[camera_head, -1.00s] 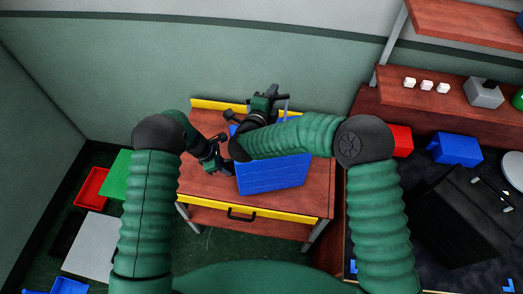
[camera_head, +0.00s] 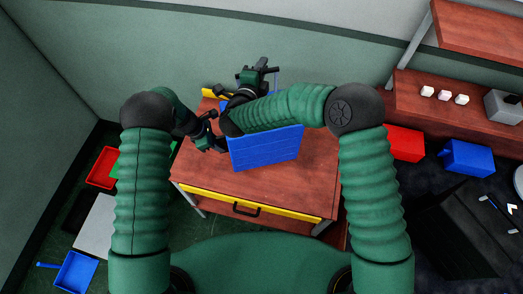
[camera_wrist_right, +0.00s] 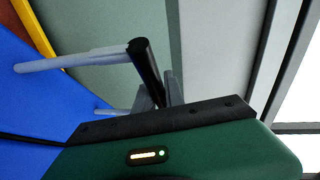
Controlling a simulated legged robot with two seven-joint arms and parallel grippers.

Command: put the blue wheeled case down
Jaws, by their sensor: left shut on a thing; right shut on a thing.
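The blue wheeled case (camera_head: 266,150) is over the wooden table (camera_head: 310,180) in the head view, its broad blue side toward me. I cannot tell whether its underside touches the tabletop; its wheels are hidden. My left gripper (camera_head: 222,147) is shut on the left edge of the case. My right gripper (camera_head: 266,74) is at the far side of the case, shut on its pull handle. In the right wrist view the handle's black grip (camera_wrist_right: 145,70) joins pale grey rods that run to the blue case (camera_wrist_right: 40,110). My right forearm covers the case's upper part.
The table has a yellow front edge (camera_head: 250,202) with a dark drawer pull (camera_head: 246,209), and bare wood in front and right of the case. A wall stands behind. At right are a red bin (camera_head: 405,143), a blue bin (camera_head: 468,158) and a shelf with small white blocks (camera_head: 444,96).

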